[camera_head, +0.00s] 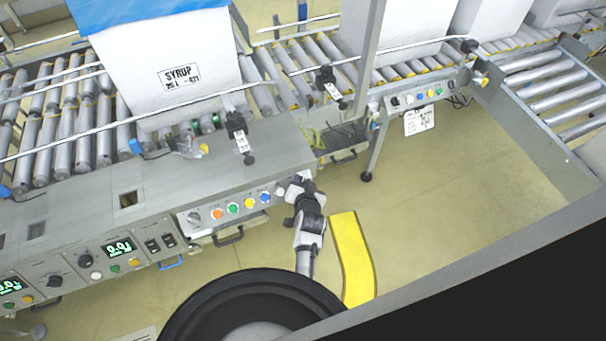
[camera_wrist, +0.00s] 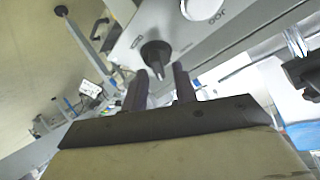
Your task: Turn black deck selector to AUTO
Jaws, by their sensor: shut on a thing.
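The black deck selector (camera_wrist: 155,52) is a round black knob with a narrow grip bar, on the grey panel face in the wrist view. My gripper (camera_wrist: 160,71) has its two dark fingers on either side of the bar and is shut on it. A small printed mark sits beside the knob, but I cannot read it. In the head view, my gripper (camera_head: 300,184) is at the right end of the button panel (camera_head: 238,210), where it hides the selector.
A white button (camera_wrist: 203,7) is close by the selector. Orange, green, yellow and blue buttons (camera_head: 233,208) run left along the panel. A handle (camera_head: 229,238) sticks out below. A white SYRUP box (camera_head: 165,45) stands on the rollers. Floor with a yellow strip (camera_head: 352,260) lies right.

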